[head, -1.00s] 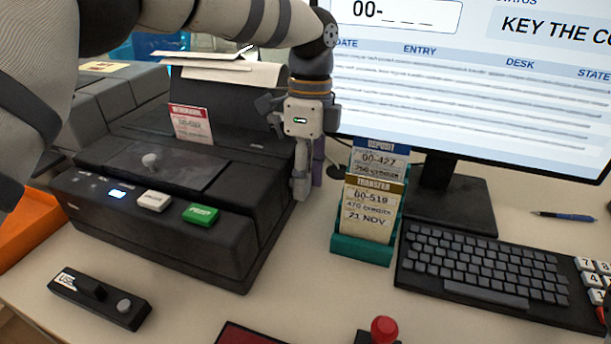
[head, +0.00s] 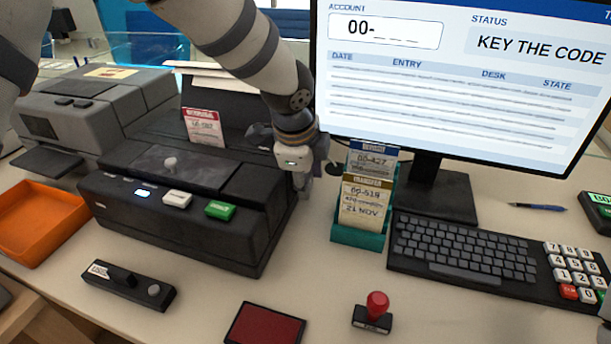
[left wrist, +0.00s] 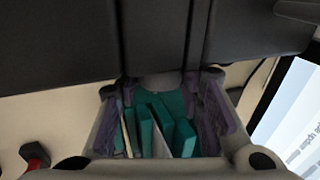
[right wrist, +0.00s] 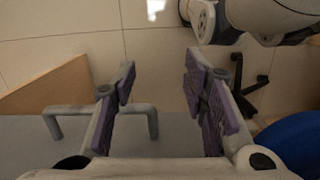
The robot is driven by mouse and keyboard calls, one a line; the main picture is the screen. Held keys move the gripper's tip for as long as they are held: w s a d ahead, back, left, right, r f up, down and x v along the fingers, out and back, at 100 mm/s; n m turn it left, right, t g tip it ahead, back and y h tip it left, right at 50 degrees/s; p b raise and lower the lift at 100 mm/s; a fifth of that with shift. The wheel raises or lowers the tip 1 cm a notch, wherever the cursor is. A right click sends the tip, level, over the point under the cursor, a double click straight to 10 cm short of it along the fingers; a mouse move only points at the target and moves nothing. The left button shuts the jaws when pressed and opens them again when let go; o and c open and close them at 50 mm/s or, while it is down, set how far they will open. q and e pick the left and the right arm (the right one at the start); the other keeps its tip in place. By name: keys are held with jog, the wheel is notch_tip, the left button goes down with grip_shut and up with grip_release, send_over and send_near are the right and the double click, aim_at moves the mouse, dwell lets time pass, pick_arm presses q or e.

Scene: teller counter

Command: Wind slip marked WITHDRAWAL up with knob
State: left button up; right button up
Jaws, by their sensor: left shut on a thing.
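The slip with the red header (head: 203,128) stands upright in the dark slip machine (head: 180,225), its lower end hidden inside; the header is too small to read surely. My left gripper (head: 302,182) is at the machine's right side, fingers pointing down. It is shut on a dark rounded part, seemingly the knob (left wrist: 160,82), which shows between the purple finger pads in the left wrist view; in the head view the gripper hides it. My right gripper (right wrist: 165,95) is open and empty, above the floor beside a grey surface.
A teal holder (head: 358,236) with a DEPOSIT and a TRANSFER slip stands just right of my left gripper. The monitor (head: 450,85) and keyboard (head: 460,250) are further right. A red stamp (head: 375,310), ink pad (head: 265,325) and orange tray (head: 40,225) lie around.

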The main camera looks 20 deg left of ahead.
pick_arm(q)
jog(key=shift+s+f+t, duration=0.1)
jog(key=shift+t, duration=0.5)
jog(key=o, duration=1.2)
jog(key=shift+c, duration=0.2)
jog(key=v, duration=1.2)
